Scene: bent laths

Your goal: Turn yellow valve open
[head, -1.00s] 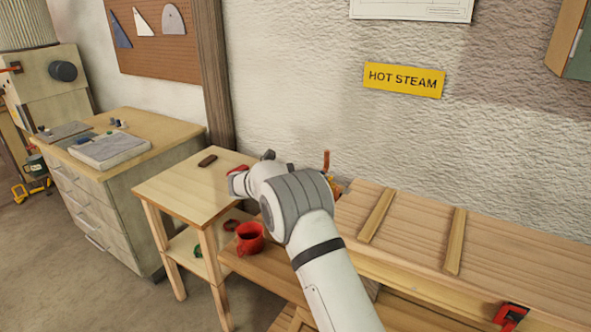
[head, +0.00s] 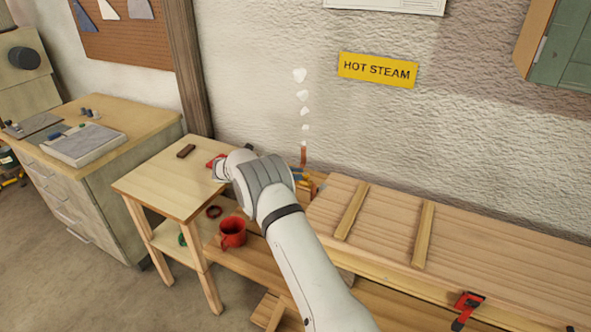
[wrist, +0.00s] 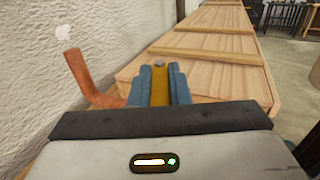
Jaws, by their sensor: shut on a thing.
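The yellow valve handle (wrist: 159,85) shows in the wrist view between the two blue fingers of my gripper (wrist: 159,84), which are shut on it. A round grey bolt head is at its far end. A copper pipe (wrist: 86,82) bends upward just left of the fingers, and a white puff (wrist: 63,32) is above its open end. In the head view the pipe (head: 303,155) stands behind my arm, with several white puffs (head: 302,95) in a column above it. My arm hides most of the valve there.
A long wooden box (head: 480,232) with cross battens lies right of the valve. A small wooden table (head: 160,185) stands further left. A "HOT STEAM" sign (head: 377,70) hangs on the rough wall behind.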

